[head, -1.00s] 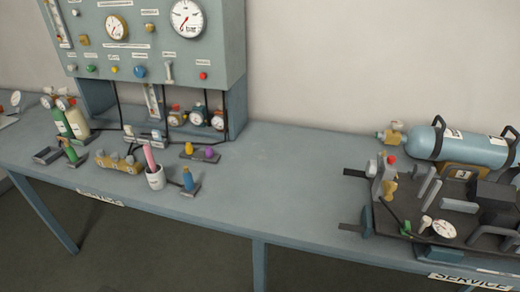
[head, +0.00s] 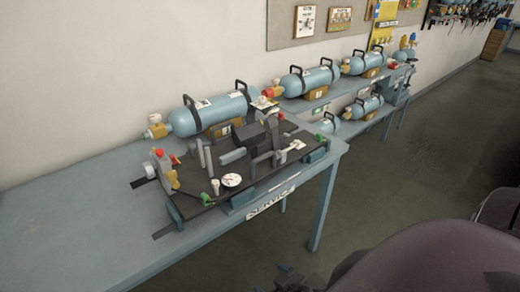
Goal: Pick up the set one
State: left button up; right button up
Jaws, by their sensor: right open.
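Several blue cylinders with black handles rest on yellow-brown blocks. One cylinder (head: 208,112) lies at the back of the service table, behind a dark harness plate (head: 205,192) with straps and a gauge (head: 231,180). Farther right are another cylinder (head: 310,80) and a third (head: 365,62). More lie on a lower shelf, such as this cylinder (head: 364,106). The number labels are too small to read, so I cannot tell which is set one. My right gripper (head: 297,280) is dark, open and partly cut off at the bottom edge, well apart from the sets. My left gripper is out of view.
The service table (head: 80,228) has bare top on its left, and a SERVICE sign (head: 270,203) on its front edge. A wall board (head: 335,20) hangs above the far cylinders. The floor (head: 410,160) to the right is clear. A brown cabinet (head: 494,42) stands far off.

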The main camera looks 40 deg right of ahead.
aim_at(244, 144)
jog(key=z, duration=1.05)
